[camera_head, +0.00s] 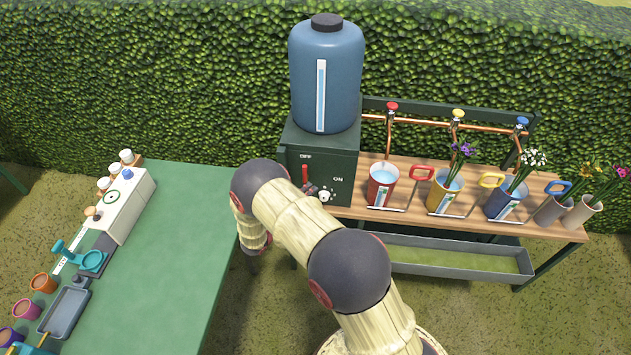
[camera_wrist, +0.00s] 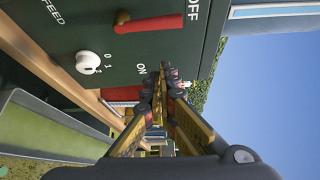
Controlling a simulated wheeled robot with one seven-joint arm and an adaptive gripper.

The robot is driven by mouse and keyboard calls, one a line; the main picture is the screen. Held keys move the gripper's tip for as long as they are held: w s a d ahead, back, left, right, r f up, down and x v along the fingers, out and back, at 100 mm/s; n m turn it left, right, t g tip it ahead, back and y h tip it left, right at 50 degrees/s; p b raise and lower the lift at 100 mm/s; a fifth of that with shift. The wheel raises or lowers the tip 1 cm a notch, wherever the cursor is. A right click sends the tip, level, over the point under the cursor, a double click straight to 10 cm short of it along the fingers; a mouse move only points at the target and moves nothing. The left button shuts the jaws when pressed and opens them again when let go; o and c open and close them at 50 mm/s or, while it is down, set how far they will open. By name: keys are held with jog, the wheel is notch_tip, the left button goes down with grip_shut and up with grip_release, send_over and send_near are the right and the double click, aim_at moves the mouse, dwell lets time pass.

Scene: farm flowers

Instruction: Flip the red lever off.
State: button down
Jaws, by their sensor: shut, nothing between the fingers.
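The red lever (camera_head: 305,173) is on the front of the dark green box (camera_head: 345,165) under the blue tank. Its handle stands upright, pointing to the OFF label and away from ON. In the wrist view, which is turned sideways, the lever (camera_wrist: 152,24) runs from its dark pivot toward OFF. My gripper (camera_wrist: 168,74) is shut and empty, its fingertips in front of the panel by the ON label, with a visible gap to the lever. In the head view my arm hides most of the gripper.
A white dial (camera_wrist: 88,62) marked FEED sits on the panel near the lever. The blue tank (camera_head: 340,75) stands on the box. To the right a wooden bench (camera_head: 415,215) holds a red bucket (camera_head: 381,185) and flower buckets. A green table (camera_head: 175,265) is at left.

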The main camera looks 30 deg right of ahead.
jog(key=shift+v, duration=2.5)
jog(key=shift+s+d+m, duration=0.1)
jog(key=shift+s+m, duration=0.05)
jog(key=shift+m, duration=0.15)
